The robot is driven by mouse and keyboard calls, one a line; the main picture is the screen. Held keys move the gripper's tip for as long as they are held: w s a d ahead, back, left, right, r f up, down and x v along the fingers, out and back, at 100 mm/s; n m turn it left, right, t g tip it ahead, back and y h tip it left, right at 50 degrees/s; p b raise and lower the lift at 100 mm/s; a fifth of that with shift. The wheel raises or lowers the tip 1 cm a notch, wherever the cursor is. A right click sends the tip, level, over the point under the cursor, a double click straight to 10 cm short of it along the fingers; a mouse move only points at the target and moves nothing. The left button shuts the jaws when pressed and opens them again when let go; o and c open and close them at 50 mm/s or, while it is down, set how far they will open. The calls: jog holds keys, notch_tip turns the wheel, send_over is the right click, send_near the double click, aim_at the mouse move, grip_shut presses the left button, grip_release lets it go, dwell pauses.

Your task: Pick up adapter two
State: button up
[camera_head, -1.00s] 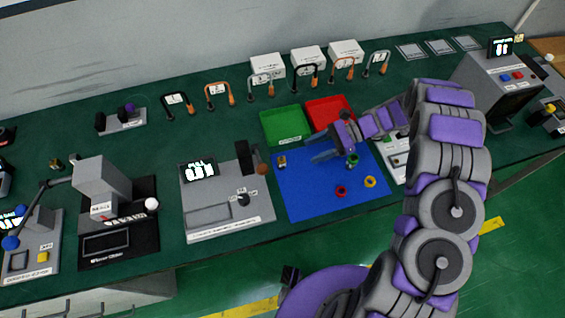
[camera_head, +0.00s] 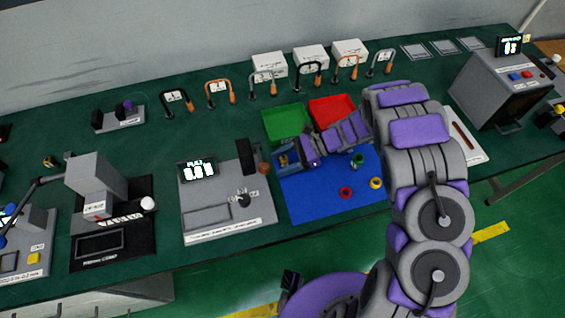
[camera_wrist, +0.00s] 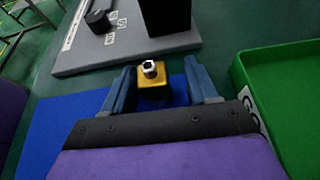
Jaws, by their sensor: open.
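A small gold block-shaped adapter (camera_wrist: 154,79) with a round silver connector on top stands on the blue mat (camera_wrist: 55,125). No number on it can be read. My gripper (camera_wrist: 158,72) is open, with one blue finger on each side of the adapter and gaps on both sides in the wrist view. In the head view my gripper (camera_head: 286,164) is low over the mat's back left corner, and the adapter (camera_head: 283,159) shows at its fingertips, partly covered.
A green bin (camera_wrist: 270,85) stands close to the right in the wrist view; a grey device (camera_wrist: 115,45) lies ahead. In the head view, a red bin (camera_head: 333,108) stands behind my arm. Green (camera_head: 357,160), red (camera_head: 345,193) and yellow (camera_head: 376,183) round parts lie on the mat.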

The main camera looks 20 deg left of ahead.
jog(key=shift+d, duration=0.15)
jog(key=shift+d, duration=0.15)
jog(key=shift+c, duration=1.2)
grip_shut()
jog(key=shift+r, duration=0.15)
